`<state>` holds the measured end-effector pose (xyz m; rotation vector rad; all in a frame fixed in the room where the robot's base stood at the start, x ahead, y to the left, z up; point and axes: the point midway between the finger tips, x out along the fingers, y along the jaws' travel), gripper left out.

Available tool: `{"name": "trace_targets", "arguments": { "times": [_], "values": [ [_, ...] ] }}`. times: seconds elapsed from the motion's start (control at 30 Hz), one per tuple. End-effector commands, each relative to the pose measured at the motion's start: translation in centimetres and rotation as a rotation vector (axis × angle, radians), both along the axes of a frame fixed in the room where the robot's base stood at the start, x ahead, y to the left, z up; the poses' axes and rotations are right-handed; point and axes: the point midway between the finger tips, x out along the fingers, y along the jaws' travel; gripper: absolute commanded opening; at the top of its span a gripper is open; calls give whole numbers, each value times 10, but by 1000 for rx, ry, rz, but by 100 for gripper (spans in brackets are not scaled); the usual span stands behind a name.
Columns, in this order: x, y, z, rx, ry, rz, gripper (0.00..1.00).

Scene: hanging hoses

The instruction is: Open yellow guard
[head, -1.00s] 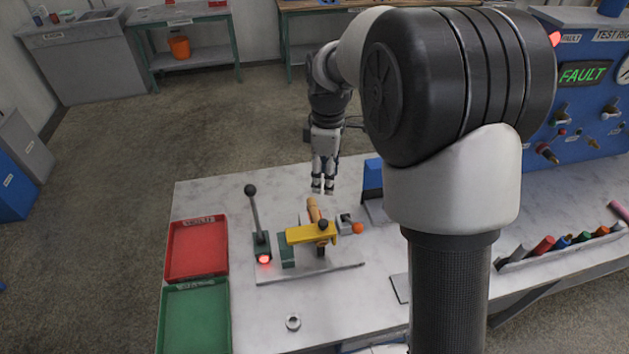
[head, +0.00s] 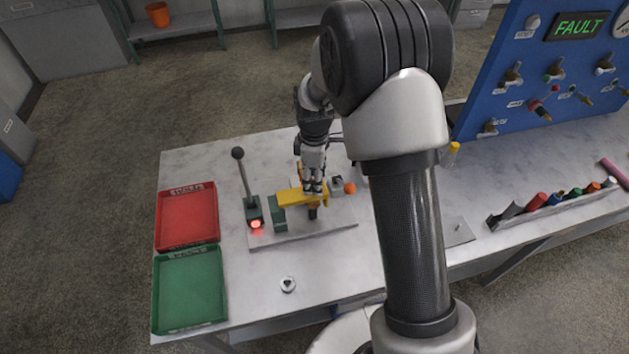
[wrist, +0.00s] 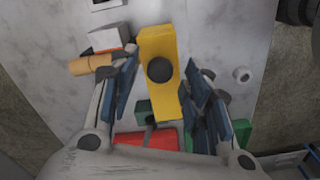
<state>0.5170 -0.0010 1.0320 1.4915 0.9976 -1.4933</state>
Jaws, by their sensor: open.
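The yellow guard (head: 289,197) is a flat bar on the grey-white fixture plate on the bench. In the wrist view the guard (wrist: 155,45) runs between my fingers, with a round black knob (wrist: 159,69) on top. My gripper (head: 313,190) points down over the guard's right part and hides the knob in the head view. In the wrist view my gripper (wrist: 161,64) is open, one finger on each side of the knob. I cannot tell whether the fingers touch the guard.
A black-knobbed lever (head: 243,176) with a lit red lamp (head: 256,224) stands left of the guard. A red tray (head: 187,217) and green tray (head: 189,290) lie further left. An orange-tipped part (head: 349,188) is close on the right. A nut (head: 288,285) lies in front.

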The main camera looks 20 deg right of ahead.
Motion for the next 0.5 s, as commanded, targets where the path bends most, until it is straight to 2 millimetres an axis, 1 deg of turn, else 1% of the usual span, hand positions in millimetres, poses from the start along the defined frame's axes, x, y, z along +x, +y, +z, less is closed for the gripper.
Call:
{"name": "trace_targets", "arguments": {
  "times": [0.1, 0.37, 0.4, 0.5],
  "values": [
    [0, 0, -7, 0, -1, 0, 44],
    [0, 0, -8, 0, -1, 0, 44],
    [0, 0, -8, 0, -1, 0, 44],
    [0, 0, -8, 0, -1, 0, 37]
  ]
}}
